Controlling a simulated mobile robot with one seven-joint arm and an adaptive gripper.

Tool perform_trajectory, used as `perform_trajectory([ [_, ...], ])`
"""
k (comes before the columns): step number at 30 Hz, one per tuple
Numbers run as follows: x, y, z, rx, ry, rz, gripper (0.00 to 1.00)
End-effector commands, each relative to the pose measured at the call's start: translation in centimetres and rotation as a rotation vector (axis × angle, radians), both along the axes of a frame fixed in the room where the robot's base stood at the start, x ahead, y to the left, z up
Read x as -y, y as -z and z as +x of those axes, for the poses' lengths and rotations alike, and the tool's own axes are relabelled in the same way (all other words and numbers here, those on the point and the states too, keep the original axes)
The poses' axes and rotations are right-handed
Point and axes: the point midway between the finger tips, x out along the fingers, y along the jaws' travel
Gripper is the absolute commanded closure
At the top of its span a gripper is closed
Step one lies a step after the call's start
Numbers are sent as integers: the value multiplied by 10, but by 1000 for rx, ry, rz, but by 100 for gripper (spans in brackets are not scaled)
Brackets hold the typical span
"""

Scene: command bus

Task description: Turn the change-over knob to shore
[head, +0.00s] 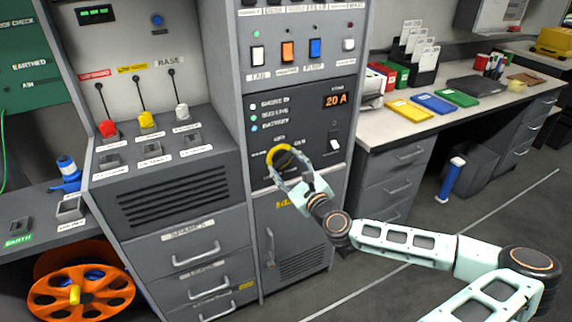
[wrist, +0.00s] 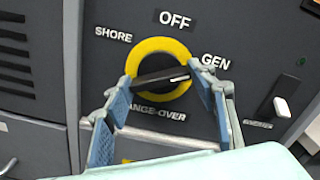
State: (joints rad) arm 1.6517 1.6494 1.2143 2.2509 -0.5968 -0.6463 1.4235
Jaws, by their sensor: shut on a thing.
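The change-over knob (wrist: 160,76) is a black bar handle inside a yellow ring (wrist: 163,44) on the grey panel. In the wrist view the labels SHORE (wrist: 113,34), OFF (wrist: 174,20) and GEN (wrist: 216,62) lie upper left, above and right of it. The bar lies nearly level, and its white mark is at the right end, on the GEN side. My gripper (wrist: 158,78) is shut on the knob, with one blue-padded finger at each end of the bar. In the head view my gripper (head: 283,172) covers part of the knob's yellow ring (head: 274,152).
A white-tipped switch (wrist: 281,107) sits right of the knob. In the head view, indicator lamps and a 20 A display (head: 336,100) are above it, and a cabinet door (head: 292,235) is below. A desk (head: 440,120) stands to the right.

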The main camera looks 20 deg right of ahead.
Motion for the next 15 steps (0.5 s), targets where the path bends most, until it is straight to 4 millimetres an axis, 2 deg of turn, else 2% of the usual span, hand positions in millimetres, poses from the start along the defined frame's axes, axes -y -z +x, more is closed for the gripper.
perform_trajectory([
  [8, 0, 0, 0, 1, 0, -15, 72],
  [15, 0, 1, 0, 3, 1, -114, 72],
])
